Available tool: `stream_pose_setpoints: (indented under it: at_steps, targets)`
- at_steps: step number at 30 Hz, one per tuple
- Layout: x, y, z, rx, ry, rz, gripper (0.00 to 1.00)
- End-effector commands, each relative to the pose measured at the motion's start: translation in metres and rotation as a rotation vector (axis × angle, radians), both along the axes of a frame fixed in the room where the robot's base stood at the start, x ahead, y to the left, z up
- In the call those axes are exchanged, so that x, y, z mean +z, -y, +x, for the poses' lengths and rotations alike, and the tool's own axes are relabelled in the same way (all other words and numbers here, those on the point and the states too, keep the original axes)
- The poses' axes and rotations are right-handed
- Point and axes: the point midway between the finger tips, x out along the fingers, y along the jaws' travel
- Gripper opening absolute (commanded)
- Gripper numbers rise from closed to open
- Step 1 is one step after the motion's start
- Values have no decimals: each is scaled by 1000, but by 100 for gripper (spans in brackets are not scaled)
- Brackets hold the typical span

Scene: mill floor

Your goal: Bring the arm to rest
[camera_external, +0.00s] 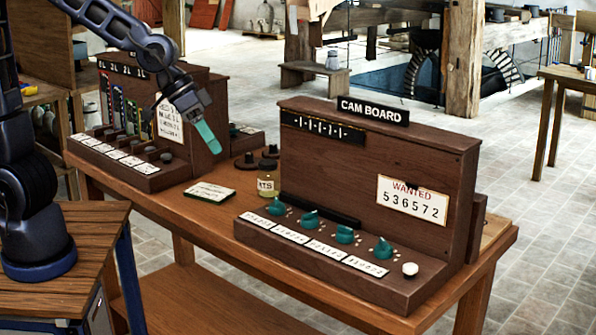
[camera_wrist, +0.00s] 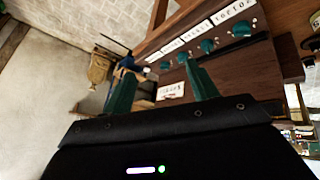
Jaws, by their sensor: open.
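My gripper (camera_external: 204,133) hangs in the air over the table, in front of the left wooden board and left of the cam board. In the wrist view my gripper (camera_wrist: 162,88) shows two teal fingers set apart, with nothing between them. In the external view the fingers overlap, and they touch nothing that I can see. My arm reaches in from the upper left, bent at the elbow.
The cam board (camera_external: 360,160) stands on the wooden table (camera_external: 215,228) with teal knobs (camera_external: 311,219) and a white button (camera_external: 410,269). The left board (camera_external: 200,85) has sliders. A jar (camera_external: 267,184), dark round weights (camera_external: 268,163) and a card (camera_external: 209,193) lie between them.

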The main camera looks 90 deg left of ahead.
Motion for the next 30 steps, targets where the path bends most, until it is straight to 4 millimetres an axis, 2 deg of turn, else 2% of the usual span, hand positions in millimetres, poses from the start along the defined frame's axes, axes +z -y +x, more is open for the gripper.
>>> stream_pose_setpoints:
  at_steps: [3, 9, 21, 25, 30]
  targets:
    - [18, -8, -30, -28, -10, 12, 58]
    - [40, -18, -82, -77, -35, 55, 58]
    - [64, -37, -186, -126, -95, 194, 58]
    - [65, -40, -208, -129, -113, 230, 58]
    - [65, -41, -220, -130, -125, 252, 58]
